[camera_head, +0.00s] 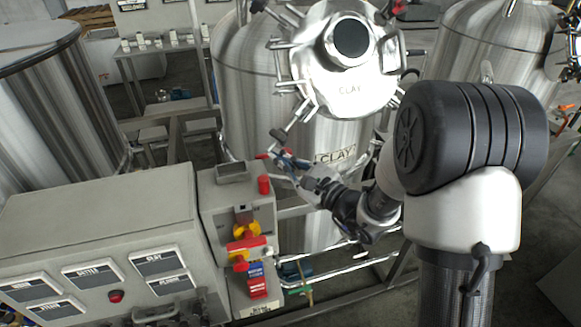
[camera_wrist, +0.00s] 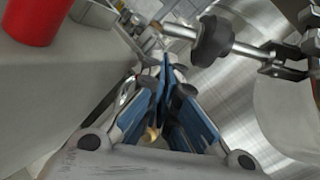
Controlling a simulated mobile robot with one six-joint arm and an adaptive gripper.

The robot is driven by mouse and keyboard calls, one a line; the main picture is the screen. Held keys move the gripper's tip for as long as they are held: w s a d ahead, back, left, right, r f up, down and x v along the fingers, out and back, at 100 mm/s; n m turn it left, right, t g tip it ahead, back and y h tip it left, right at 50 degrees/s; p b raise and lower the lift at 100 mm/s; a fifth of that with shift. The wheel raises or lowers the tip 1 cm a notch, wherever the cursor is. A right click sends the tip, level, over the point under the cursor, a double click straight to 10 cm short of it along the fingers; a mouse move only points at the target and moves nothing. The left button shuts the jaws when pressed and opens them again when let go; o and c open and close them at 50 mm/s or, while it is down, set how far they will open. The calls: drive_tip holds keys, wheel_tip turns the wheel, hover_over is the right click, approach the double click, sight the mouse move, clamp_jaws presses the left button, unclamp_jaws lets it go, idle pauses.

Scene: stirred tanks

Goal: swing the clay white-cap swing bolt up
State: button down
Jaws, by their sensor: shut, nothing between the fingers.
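The clay tank (camera_head: 300,170) stands in the middle of the head view, with its shiny round lid (camera_head: 365,90) marked CLAY facing me. Several swing bolts stick out around the lid rim. One dark-knobbed swing bolt (camera_head: 279,135) hangs at the lower left, and one also shows close up in the wrist view (camera_wrist: 212,42), its rod running left from a metal clevis. I cannot make out a white cap on any bolt. My gripper (camera_head: 277,156) is just below that bolt. In the wrist view its blue fingers (camera_wrist: 166,75) are shut and empty, under the bolt's rod end.
A grey control box with a red button (camera_head: 264,185) and yellow-red switches (camera_head: 244,245) stands close left of my gripper. A wider control panel (camera_head: 100,240) fills the lower left. Other steel tanks stand at the left (camera_head: 50,110) and right (camera_head: 490,60). Pipe rails run below the clay tank.

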drive_tip(key=shift+s+a+r, duration=0.1)
drive_tip(key=shift+s+r, duration=0.4)
drive_tip(key=shift+r, duration=0.15)
drive_tip(key=shift+s+r+g+y+p, duration=0.3)
drive_tip(key=shift+s+g+p, duration=0.1)
drive_tip(key=shift+p, duration=0.2)
